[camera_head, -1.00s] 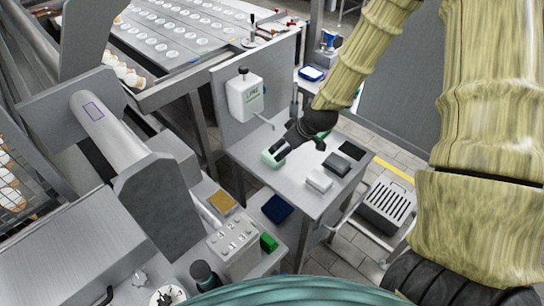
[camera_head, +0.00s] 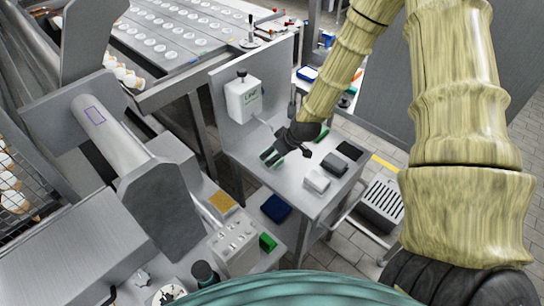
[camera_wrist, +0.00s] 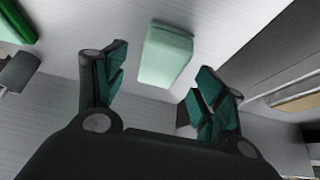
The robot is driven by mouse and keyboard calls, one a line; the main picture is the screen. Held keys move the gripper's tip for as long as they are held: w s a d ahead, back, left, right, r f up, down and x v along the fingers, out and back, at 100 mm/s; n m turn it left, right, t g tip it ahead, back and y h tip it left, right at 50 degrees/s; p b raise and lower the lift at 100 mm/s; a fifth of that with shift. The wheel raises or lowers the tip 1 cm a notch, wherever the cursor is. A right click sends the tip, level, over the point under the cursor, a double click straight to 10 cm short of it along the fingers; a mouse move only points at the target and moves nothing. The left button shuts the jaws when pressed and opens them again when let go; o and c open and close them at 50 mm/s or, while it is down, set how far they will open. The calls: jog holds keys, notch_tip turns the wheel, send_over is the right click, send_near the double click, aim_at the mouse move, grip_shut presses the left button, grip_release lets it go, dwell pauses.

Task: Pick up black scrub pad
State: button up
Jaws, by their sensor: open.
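Two dark flat pads lie on the steel table in the head view: a black one (camera_head: 350,150) near the back right corner and a dark one (camera_head: 334,165) just in front of it. I cannot tell which is the scrub pad. My gripper (camera_head: 268,157) is over the table's left part, left of both pads. In the wrist view my gripper (camera_wrist: 162,62) is open with teal fingers, and a pale green block (camera_wrist: 166,52) shows between and beyond the fingertips. Neither dark pad is clearly seen in the wrist view.
A light grey block (camera_head: 317,180) sits in front of the dark pads. A green item (camera_head: 321,134) lies behind, and a white dispenser (camera_head: 243,97) hangs on the back panel. A blue pad (camera_head: 276,208) lies lower, at the table's left.

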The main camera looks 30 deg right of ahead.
jog(key=shift+x, duration=1.15)
jog(key=c, duration=0.9)
jog(key=shift+s+r, duration=0.15)
jog(key=shift+c, duration=0.2)
jog(key=shift+d+r+b, duration=0.1)
jog(key=shift+r+b, duration=0.25)
jog(key=shift+b, duration=0.05)
notch_tip(320, 180, up, 6)
jog(key=shift+r+b, duration=0.1)
jog(key=shift+b, duration=0.9)
jog(key=s+d+b, duration=0.2)
jog(key=s+d, duration=0.1)
jog(key=s, duration=0.6)
jog(key=s+d+b, duration=0.2)
jog(key=s+d, duration=0.1)
jog(key=s, duration=0.6)
jog(key=shift+s+d, duration=0.2)
jog(key=shift+s, duration=0.15)
